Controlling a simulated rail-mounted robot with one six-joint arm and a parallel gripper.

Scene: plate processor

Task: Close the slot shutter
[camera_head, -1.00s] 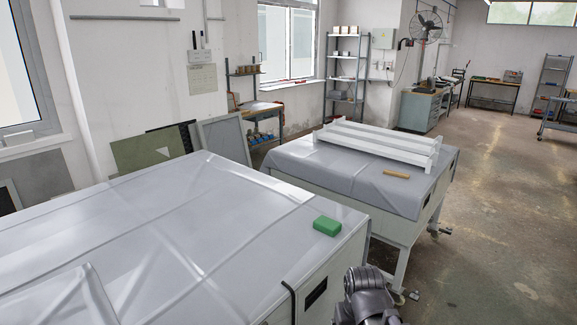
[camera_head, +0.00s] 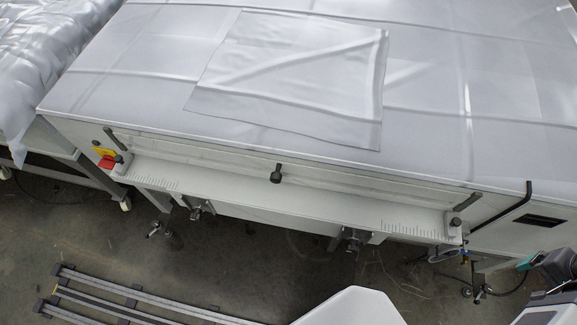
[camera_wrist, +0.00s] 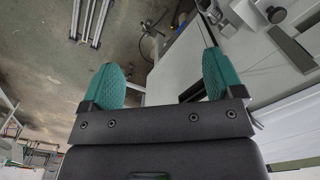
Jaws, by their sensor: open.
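The processor's front has a long pale shutter strip (camera_head: 340,183) with a black knob (camera_head: 277,173) at its middle, above a ledge with ruler marks (camera_head: 400,222). I cannot tell how far the strip is open. Black handles stand at its left end (camera_head: 110,138) and right end (camera_head: 468,202). My gripper (camera_wrist: 161,80) is open and empty, with teal pads apart, in the wrist view. In the head view a teal piece of it (camera_head: 527,262) shows at lower right, away from the knob. The wrist view shows a dark knob (camera_wrist: 275,14) and bar at upper right.
A grey cloth cover (camera_head: 460,60) drapes the processor top, with a loose sheet (camera_head: 290,75) on it. A yellow and red switch (camera_head: 105,158) sits at the left end. A slatted rack (camera_head: 130,298) lies on the floor in front. A second covered table (camera_head: 40,50) stands at far left.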

